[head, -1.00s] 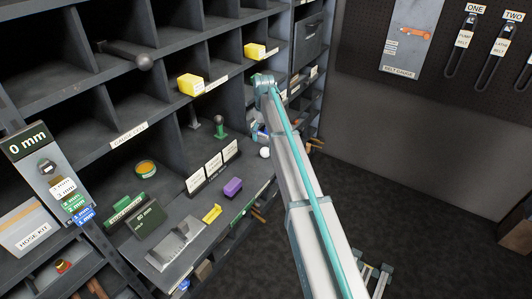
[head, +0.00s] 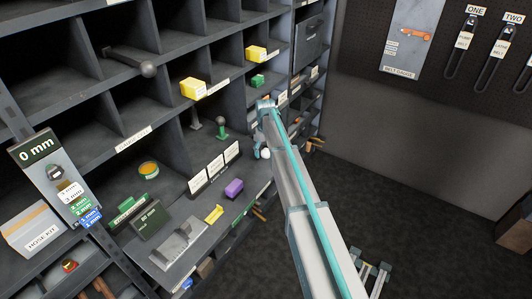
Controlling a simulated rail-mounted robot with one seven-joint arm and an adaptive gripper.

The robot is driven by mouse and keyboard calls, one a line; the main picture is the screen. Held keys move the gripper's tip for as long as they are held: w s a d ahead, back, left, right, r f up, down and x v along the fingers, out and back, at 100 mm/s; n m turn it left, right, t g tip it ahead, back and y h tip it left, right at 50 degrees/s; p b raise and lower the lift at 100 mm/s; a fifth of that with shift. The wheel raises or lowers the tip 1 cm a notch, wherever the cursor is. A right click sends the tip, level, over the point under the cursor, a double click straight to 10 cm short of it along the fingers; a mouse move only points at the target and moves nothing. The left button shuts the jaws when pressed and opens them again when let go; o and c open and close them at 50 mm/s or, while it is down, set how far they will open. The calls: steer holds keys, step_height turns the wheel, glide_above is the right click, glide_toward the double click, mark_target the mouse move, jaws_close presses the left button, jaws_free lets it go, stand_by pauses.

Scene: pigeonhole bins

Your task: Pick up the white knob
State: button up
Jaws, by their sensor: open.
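The white knob (head: 265,153) is a small round white ball at the right end of the grey counter-like shelf, just left of my arm in the head view. My arm covers what lies directly to its right. My gripper (head: 376,271) shows in part at the bottom right, beyond my arm. Its two fingers stand apart, with nothing seen between them. It is well away from the knob, over the dark floor area.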

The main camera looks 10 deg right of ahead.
steer(key=c, duration=1.2)
steer(key=shift+r, duration=0.2)
